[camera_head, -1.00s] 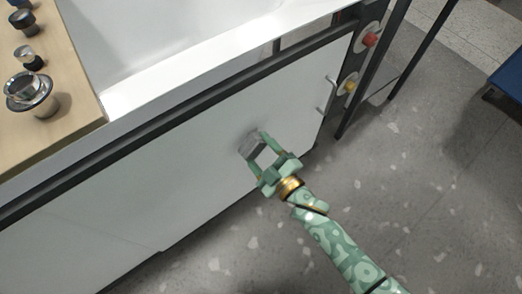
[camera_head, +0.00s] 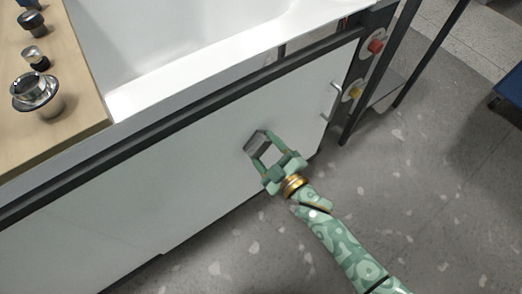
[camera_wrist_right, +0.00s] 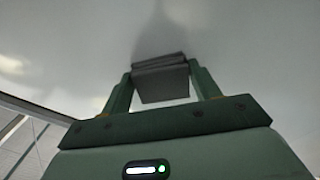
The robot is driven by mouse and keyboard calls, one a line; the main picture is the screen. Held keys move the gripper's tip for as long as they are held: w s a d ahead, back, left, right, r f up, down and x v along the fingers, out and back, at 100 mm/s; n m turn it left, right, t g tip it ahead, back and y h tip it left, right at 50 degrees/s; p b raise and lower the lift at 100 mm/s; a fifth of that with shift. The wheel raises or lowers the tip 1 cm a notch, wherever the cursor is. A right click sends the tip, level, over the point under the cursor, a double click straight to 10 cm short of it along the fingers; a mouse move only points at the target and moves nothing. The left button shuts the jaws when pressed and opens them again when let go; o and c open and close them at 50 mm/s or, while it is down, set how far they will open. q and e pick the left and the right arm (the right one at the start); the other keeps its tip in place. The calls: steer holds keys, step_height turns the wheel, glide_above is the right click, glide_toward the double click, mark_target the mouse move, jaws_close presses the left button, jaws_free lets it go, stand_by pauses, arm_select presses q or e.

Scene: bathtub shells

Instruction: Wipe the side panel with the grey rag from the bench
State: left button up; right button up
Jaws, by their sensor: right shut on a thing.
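The white side panel (camera_head: 190,170) of the bathtub fills the lower left and middle of the head view. My right gripper (camera_head: 268,147) is shut on the grey rag (camera_head: 257,141), a folded pad, and holds it at the panel's right part. In the right wrist view the rag (camera_wrist_right: 162,80) sits between the two green fingers, with its far edge at the pale panel surface (camera_wrist_right: 230,40). I cannot tell for certain whether it presses on the panel. My left gripper is not in view.
A wooden bench top (camera_head: 60,90) with metal drain fittings (camera_head: 36,92) is at the upper left. A white tub (camera_head: 190,50) lies above the panel. Grey floor is open at lower right.

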steer(key=shift+w+d, duration=0.8)
steer(key=shift+d, duration=0.2)
steer(key=shift+s+a+r, duration=0.1)
steer(key=shift+s+a, duration=0.45)
steer(key=shift+a, duration=0.3)
steer(key=shift+s+a+r, duration=0.1)
steer(key=shift+s+a, duration=0.4)
steer(key=shift+a, duration=0.35)
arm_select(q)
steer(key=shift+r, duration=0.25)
arm_select(e)
steer(key=shift+a, duration=0.1)
steer(key=shift+c, duration=0.3)
steer(key=shift+s+d+p, duration=0.25)
steer(key=shift+s+p, duration=0.15)
steer(key=shift+p, duration=0.1)
steer(key=p+v, duration=0.1)
steer(key=v, duration=0.3)
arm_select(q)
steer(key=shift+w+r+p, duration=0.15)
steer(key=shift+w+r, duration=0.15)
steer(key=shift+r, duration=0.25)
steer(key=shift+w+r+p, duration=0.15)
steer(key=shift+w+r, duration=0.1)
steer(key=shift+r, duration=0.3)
arm_select(e)
steer(key=shift+s+d+f, duration=0.2)
steer(key=shift+s+d, duration=0.15)
steer(key=shift+s, duration=0.05)
